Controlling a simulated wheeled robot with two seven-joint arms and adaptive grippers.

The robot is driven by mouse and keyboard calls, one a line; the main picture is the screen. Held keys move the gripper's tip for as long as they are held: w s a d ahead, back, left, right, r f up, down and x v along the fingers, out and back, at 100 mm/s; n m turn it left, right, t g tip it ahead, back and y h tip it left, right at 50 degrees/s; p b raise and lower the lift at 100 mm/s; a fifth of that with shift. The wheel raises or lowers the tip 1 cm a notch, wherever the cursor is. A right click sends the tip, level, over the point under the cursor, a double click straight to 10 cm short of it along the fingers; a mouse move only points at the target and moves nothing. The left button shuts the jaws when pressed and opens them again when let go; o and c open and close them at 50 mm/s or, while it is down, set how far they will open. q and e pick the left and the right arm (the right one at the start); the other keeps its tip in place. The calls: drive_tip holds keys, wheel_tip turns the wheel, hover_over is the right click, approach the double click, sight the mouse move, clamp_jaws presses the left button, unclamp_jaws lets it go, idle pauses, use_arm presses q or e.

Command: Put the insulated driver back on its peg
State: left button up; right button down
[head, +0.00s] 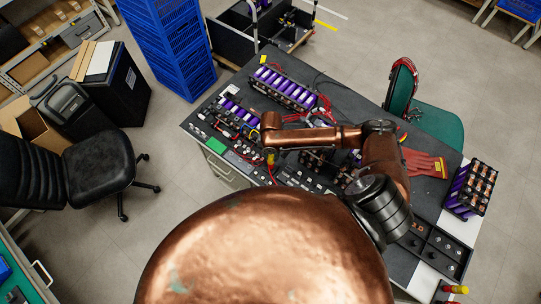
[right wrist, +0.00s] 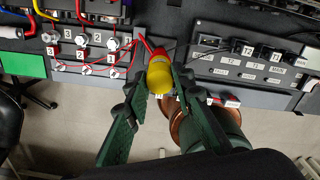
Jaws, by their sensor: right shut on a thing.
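The insulated driver (right wrist: 161,78), with a rounded yellow handle and red at its far end, is between the dark green fingers of my right gripper (right wrist: 156,84). My right gripper is shut on the handle, over the near edge of the bench. In the head view the driver (head: 270,157) is a small yellow spot below the end of my copper right arm. I cannot make out its peg for certain; a dark panel with a label 1 lies just beyond the driver in the wrist view. My left gripper is not in view.
The dark workbench (head: 345,100) carries purple cell packs (head: 283,87), wired terminal blocks (right wrist: 90,50) and a green pad (right wrist: 24,64). A red glove (head: 424,163) lies at the right. A black switch panel (right wrist: 240,60) is right of the driver. An office chair (head: 98,165) stands left.

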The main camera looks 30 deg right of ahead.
drive_tip(key=shift+f, duration=0.2)
drive_tip(key=c, duration=1.6)
unclamp_jaws()
wheel_tip(320, 180, up, 6)
drive_tip(key=p, duration=0.7)
drive_tip(key=shift+r, duration=0.1)
